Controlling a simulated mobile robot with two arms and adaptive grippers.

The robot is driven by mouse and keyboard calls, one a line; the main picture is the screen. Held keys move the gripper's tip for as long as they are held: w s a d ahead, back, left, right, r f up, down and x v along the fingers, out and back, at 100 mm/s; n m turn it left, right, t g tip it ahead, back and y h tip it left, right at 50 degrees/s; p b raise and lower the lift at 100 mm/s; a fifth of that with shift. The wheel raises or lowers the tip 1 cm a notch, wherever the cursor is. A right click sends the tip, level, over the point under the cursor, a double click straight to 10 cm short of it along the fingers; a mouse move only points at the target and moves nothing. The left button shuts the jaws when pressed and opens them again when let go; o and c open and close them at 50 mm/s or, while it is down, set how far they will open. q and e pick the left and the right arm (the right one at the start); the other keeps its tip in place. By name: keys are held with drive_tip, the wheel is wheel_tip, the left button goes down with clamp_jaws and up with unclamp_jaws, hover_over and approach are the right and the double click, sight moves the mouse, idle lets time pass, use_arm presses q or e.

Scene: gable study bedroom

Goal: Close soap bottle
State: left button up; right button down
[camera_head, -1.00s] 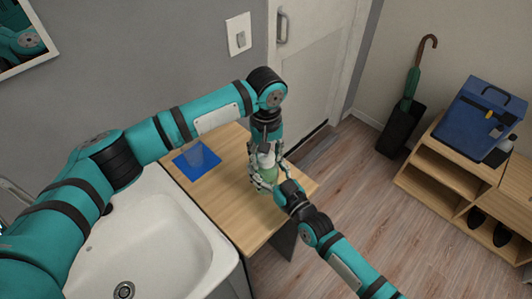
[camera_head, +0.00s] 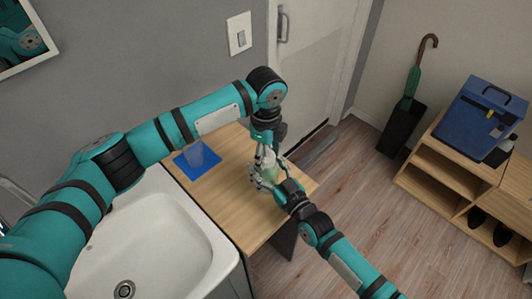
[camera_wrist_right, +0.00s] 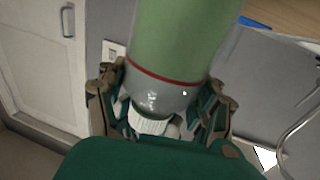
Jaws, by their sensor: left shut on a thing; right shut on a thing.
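The soap bottle (camera_head: 271,172) is over the wooden tabletop, between my two grippers and partly hidden by them. In the right wrist view it is large and close, with a green body (camera_wrist_right: 180,35), a red band, a clear shoulder and a ribbed white cap (camera_wrist_right: 149,122) at its neck. My right gripper (camera_head: 262,178) comes in from the front right and is shut around the bottle. Gripper fingers flank the shoulder and cap in the right wrist view.
A blue mat (camera_head: 190,165) with a clear glass (camera_head: 199,151) lies on the wooden tabletop (camera_head: 225,196). A white sink (camera_head: 160,236) is at left. A shelf (camera_head: 440,185) with a blue box (camera_head: 485,112) stands at right. The floor (camera_head: 345,185) between is clear.

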use_arm(q)
drive_tip(key=m, duration=0.4)
drive_tip(key=shift+m, duration=0.4)
drive_tip(key=m, duration=0.4)
drive_tip(key=o, duration=0.8)
drive_tip(key=shift+o, duration=0.2)
drive_tip(key=shift+r, duration=2.25)
drive_tip(key=shift+c, duration=0.4)
